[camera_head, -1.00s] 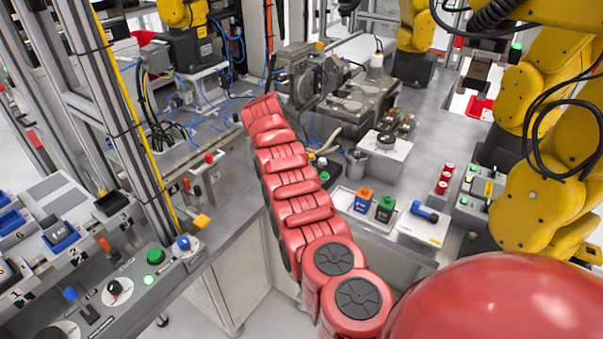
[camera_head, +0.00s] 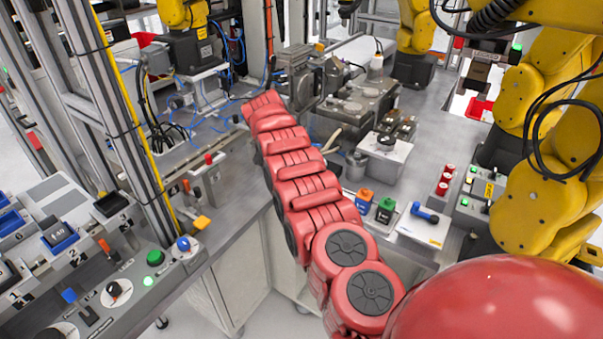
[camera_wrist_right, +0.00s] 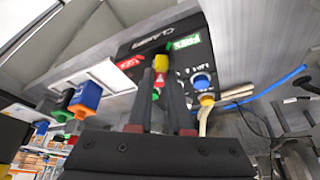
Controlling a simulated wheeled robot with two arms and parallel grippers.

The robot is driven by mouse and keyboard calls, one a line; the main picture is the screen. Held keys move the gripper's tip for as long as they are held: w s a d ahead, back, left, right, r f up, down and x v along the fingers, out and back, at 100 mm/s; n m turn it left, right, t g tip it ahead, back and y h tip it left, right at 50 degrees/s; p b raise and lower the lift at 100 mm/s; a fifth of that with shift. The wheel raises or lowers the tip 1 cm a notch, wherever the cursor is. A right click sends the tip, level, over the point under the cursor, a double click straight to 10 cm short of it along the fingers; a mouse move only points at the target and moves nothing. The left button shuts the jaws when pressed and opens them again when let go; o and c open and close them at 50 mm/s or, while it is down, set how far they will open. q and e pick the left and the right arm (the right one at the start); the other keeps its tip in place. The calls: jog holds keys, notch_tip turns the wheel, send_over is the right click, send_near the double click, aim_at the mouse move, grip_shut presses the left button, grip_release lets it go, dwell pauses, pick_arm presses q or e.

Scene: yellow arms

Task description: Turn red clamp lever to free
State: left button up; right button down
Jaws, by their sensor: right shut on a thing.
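In the right wrist view, my right gripper (camera_wrist_right: 161,78) has its two dark fingers closed around the red lever (camera_wrist_right: 160,82), close to a yellow piece. The lever stands on a black clamp panel (camera_wrist_right: 150,48) with a green FREE label (camera_wrist_right: 183,43) on one side and a red label (camera_wrist_right: 130,63) on the other. The exact angle of the lever is hard to tell between the fingers. In the head view my red arm hides the gripper and the lever. My left gripper does not show.
A blue knob (camera_wrist_right: 203,82) sits close to the right finger. Coloured blocks (camera_wrist_right: 85,97) stand to the left. In the head view, an orange-and-blue block (camera_head: 364,197) and a green block (camera_head: 386,207) are right of my arm. Yellow robot arms (camera_head: 545,185) stand at the right.

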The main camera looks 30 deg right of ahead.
jog(key=c, duration=0.8)
grip_release()
jog(key=shift+c, duration=0.2)
jog(key=shift+a+r, duration=0.1)
jog(key=shift+r, duration=0.1)
jog(key=shift+v, duration=1.1)
jog(key=p+v, duration=1)
jog(key=v, duration=0.4)
jog(key=shift+a+r, duration=0.15)
jog(key=shift+r, duration=0.15)
jog(key=shift+w, duration=0.1)
